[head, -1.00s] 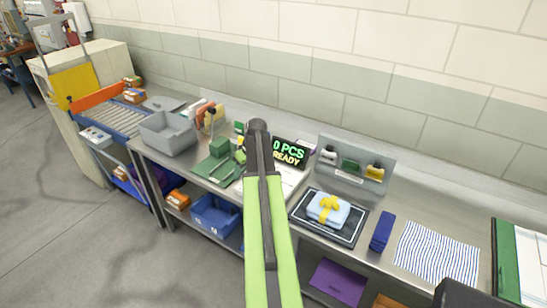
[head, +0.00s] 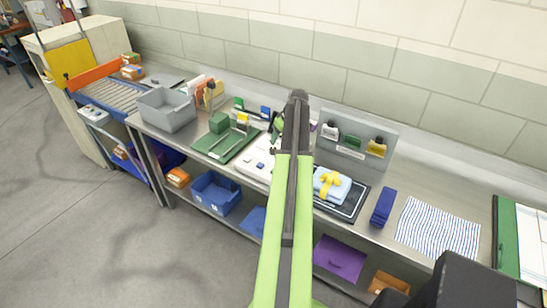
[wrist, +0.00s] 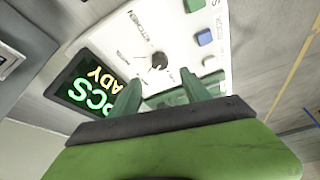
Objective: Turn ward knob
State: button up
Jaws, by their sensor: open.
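The ward knob (wrist: 159,61) shows in the wrist view as a small dark round knob on a white panel (wrist: 215,62) with printed labels around it, too blurred to read fully. My gripper (wrist: 162,77) has two green fingers spread apart, pointing toward the panel, with the knob just beyond and between the tips; no contact is clear. A dark display (wrist: 92,86) with green and yellow letters lies left of the fingers. In the head view the white panel (head: 252,163) is partly covered by my arm, and the knob is hidden.
Blue, green and white buttons (wrist: 205,37) sit on the panel near the knob. On the bench, a green mat (head: 226,145) lies left of the panel, and a dark tray (head: 350,203) with a folded light-blue item (head: 333,184) lies right.

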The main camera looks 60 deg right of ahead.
aim_at(273, 149)
jog(key=b+x, duration=0.7)
jog(key=x, duration=0.2)
jog(key=shift+f, duration=0.35)
jog(key=shift+r, duration=0.1)
grip_shut()
jog(key=shift+a, duration=0.3)
jog(key=shift+d, duration=0.2)
